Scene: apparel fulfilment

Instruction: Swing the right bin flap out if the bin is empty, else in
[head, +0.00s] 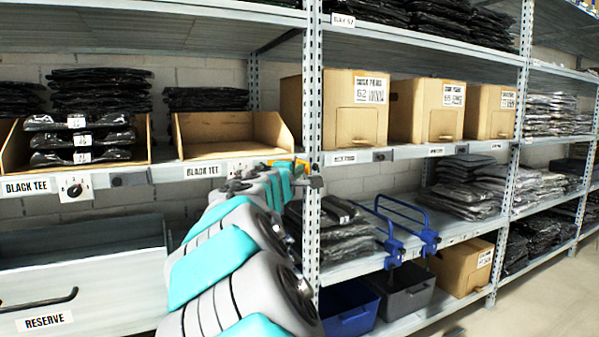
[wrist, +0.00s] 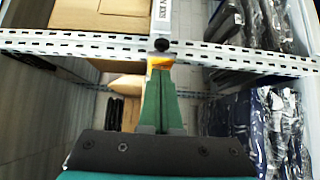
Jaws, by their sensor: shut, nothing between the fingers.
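The right bin (head: 225,150), an open cardboard bin over a "BLACK TEE" label, looks empty; its floor is partly visible. A small yellow-orange piece (head: 285,163), possibly the flap, shows at the shelf edge by the bin's right end. My arm partly covers it, and whether it is swung in or out is unclear. In the wrist view an orange piece (wrist: 160,63) and a black knob (wrist: 162,45) lie at my fingertips; contact is unclear. My gripper (wrist: 160,75) has its green fingers shut and empty. In the head view my arm hides the fingers.
The left bin (head: 151,140) holds several bagged black garments. A dial card (head: 73,186) sits below it. A perforated upright (head: 312,120) stands right of the right bin, close to my arm. Cardboard boxes (head: 356,125) stand beyond it. A RESERVE drawer (head: 90,270) is below.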

